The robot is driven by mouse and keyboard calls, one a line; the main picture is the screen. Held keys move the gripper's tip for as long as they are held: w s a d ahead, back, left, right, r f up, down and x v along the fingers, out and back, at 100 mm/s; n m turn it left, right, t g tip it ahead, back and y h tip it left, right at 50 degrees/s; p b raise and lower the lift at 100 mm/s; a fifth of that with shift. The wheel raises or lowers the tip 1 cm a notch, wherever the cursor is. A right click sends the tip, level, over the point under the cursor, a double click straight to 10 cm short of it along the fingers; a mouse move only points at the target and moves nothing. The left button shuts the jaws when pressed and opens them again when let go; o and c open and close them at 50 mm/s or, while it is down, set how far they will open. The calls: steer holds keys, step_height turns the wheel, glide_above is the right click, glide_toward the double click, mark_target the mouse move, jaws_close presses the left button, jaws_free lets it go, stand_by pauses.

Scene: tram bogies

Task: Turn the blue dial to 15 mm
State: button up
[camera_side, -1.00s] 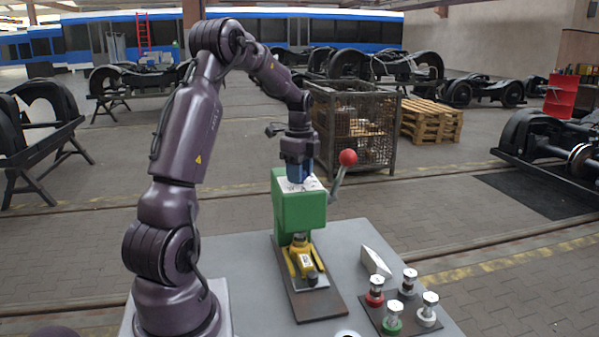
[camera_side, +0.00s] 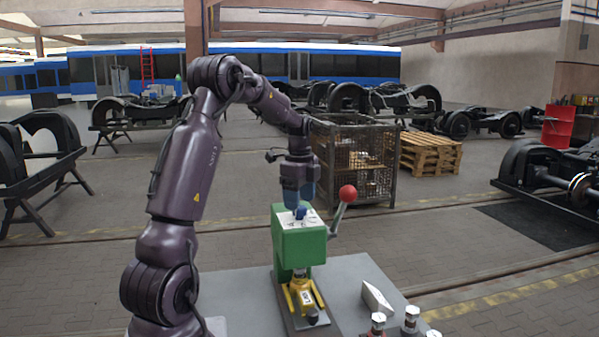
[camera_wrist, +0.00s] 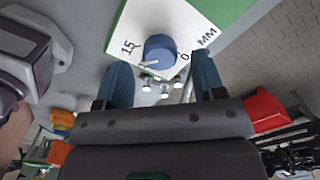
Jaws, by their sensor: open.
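The blue dial (camera_wrist: 160,50) sits on the white scale plate (camera_wrist: 180,14) on top of the green press (camera_side: 300,247). In the wrist view a pale pointer mark at the dial's edge faces lower left, on the side of the "15" print; whether it lines up exactly with 15 I cannot tell. "0" and "MM" are printed to the dial's right. My gripper (camera_wrist: 162,82) is open and empty, its two blue fingers apart with the dial showing between and beyond them. In the side view my gripper (camera_side: 298,194) is just above the dial (camera_side: 300,212), apparently clear of it.
A lever with a red ball (camera_side: 347,193) rises at the press's right side. A yellow part (camera_side: 302,296) lies at the press's foot. A grey wedge-shaped block (camera_side: 377,298) and several knobbed pieces stand to the right on the grey table (camera_side: 235,292).

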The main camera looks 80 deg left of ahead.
step_height(320, 180, up, 10)
steer(key=shift+r, duration=0.15)
stand_by(0.6)
steer(key=s+d+n+t, duration=0.2)
steer(key=d+n, duration=0.1)
steer(key=d, duration=0.8)
steer(key=s+d+f+n+t, duration=0.1)
steer(key=s+d+n, duration=0.2)
steer(key=d, duration=0.9)
steer(key=s+d+f+n+t, duration=0.1)
steer(key=s+d+n+t, duration=0.1)
steer(key=d, duration=0.9)
steer(key=shift+s+d+n+t, duration=0.2)
steer(key=shift+d+n+t, duration=0.1)
steer(key=shift+n, duration=0.3)
